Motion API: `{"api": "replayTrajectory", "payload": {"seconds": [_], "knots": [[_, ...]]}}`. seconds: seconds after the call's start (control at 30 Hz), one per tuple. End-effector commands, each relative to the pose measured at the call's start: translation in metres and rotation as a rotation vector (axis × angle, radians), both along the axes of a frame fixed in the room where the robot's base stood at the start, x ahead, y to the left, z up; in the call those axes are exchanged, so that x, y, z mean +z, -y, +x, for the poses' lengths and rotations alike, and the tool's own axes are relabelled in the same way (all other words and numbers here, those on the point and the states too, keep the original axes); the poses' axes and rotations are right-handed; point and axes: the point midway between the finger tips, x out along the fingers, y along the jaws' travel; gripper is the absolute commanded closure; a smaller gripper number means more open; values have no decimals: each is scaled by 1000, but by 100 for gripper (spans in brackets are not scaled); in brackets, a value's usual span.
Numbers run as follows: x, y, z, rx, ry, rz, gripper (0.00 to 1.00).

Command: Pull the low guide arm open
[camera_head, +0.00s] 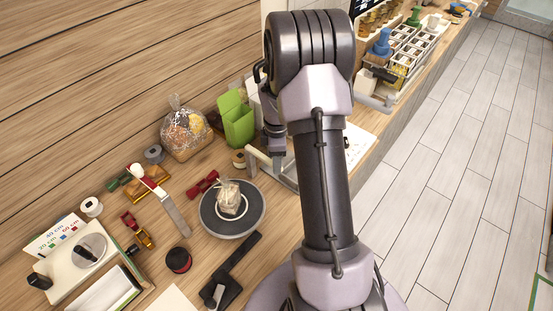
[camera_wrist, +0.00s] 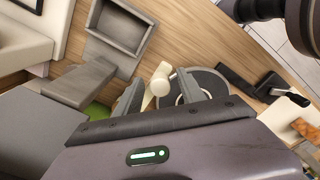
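My gripper (camera_head: 278,158) reaches down over the bench behind the turntable in the head view. In the wrist view my gripper (camera_wrist: 160,92) has its two grey fingers apart, with no object clearly pinched. A cream peg-like piece (camera_wrist: 160,76) shows in the gap between them; I cannot tell whether it touches a finger. In the head view a cream bar with a grey frame (camera_head: 262,164) lies right beside the fingertips, partly hidden by my arm. It may be the low guide arm; I cannot tell its position for sure.
The round grey turntable (camera_head: 218,228) holds a small wrapped item (camera_head: 230,198). A green box (camera_head: 236,122) and a filled clear bag (camera_head: 184,132) stand behind. A grey open tray (camera_wrist: 108,42) shows in the wrist view. A black tool (camera_head: 236,268) lies in front.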

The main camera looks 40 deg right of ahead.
Motion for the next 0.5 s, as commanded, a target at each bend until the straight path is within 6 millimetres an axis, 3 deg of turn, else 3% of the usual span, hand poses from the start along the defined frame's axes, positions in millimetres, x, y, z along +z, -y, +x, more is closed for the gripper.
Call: {"api": "replayTrajectory", "payload": {"seconds": [0.27,0.37,0.5], "knots": [[2,0,0,0,0,0,54],[13,0,0,0,1,-1,54],[47,1,1,0,3,-2,54]]}}
